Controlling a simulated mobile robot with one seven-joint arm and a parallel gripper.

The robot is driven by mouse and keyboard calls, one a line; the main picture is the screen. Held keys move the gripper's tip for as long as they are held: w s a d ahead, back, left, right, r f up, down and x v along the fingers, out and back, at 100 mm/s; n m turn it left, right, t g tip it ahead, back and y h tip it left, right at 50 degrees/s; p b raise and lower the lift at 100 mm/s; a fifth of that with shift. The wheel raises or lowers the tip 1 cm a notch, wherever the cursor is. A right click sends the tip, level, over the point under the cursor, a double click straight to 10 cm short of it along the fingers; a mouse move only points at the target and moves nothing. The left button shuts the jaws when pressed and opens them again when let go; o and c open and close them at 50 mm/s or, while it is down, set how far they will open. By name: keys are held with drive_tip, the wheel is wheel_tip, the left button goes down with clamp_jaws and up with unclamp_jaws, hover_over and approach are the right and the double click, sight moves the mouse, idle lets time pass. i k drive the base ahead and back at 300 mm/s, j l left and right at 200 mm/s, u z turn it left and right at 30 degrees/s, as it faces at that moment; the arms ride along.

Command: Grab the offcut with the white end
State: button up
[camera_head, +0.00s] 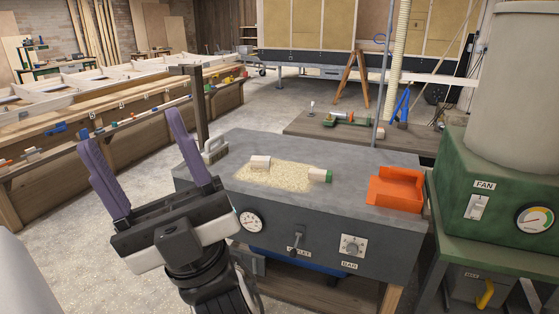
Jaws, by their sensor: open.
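A pale wooden offcut (260,163) lies at the back left of a patch of sawdust (278,180) on the grey-topped bench (345,205). It looks whitish, but its end is too small to make out clearly. A second pale offcut (317,175) with a green end lies at the right edge of the sawdust. My gripper (130,130) is open and empty, its two purple fingers pointing up and away.
An orange open tray (395,190) stands at the bench's right end. A thin grey post (381,85) rises behind the bench. A green fan unit (495,185) stands close on the right.

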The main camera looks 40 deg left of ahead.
sight(256, 162)
drive_tip(key=u, duration=0.5)
drive_tip(key=i+u, duration=0.8)
drive_tip(key=u, duration=0.2)
drive_tip(key=i+l+u, duration=0.1)
drive_tip(key=i+l, duration=0.35)
drive_tip(key=i, duration=0.2)
drive_tip(key=i+l, duration=0.55)
drive_tip(key=i+j+u, duration=0.05)
drive_tip(key=i, duration=0.05)
